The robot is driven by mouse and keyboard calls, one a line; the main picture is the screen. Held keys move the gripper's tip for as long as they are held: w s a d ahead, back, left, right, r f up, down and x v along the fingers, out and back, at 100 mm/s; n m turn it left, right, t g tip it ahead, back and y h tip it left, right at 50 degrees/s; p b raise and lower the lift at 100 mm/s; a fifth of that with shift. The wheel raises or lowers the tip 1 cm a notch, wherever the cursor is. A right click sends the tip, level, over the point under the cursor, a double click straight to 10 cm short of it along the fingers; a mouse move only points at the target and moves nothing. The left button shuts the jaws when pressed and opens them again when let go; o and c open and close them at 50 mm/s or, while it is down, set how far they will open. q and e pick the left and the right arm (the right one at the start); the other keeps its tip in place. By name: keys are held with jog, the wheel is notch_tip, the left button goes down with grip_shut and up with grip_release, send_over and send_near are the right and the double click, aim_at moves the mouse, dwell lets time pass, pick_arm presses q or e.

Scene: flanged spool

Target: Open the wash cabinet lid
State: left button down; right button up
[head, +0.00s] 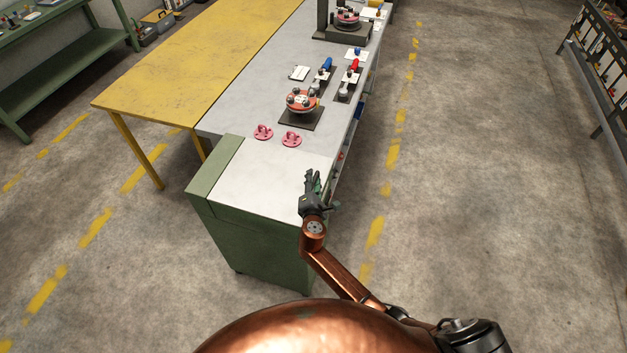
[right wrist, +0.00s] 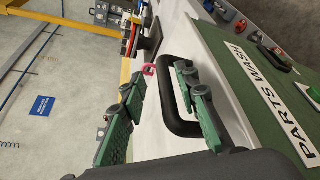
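The wash cabinet (head: 262,245) is a green box at the near end of the bench. Its pale grey lid (head: 262,180) lies flat and closed on top. In the right wrist view, a black loop handle (right wrist: 170,100) stands on the lid near the green front panel, which carries a "PARTS WASH" label (right wrist: 285,105). My right gripper (head: 314,181) is at the lid's right edge. In the wrist view its green fingers (right wrist: 160,97) are spread apart, with part of the handle between them; contact cannot be told. My left gripper is not in view.
Two pink flanged parts (head: 291,139) lie on the bench just beyond the lid. A red flanged spool (head: 301,101) stands on a dark plate behind them. A yellow table (head: 185,65) adjoins on the left. Open floor (head: 470,200) lies to the right.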

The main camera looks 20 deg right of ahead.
jog(key=shift+c, duration=0.4)
jog(key=c, duration=0.6)
grip_shut()
jog(key=shift+a+r, duration=0.1)
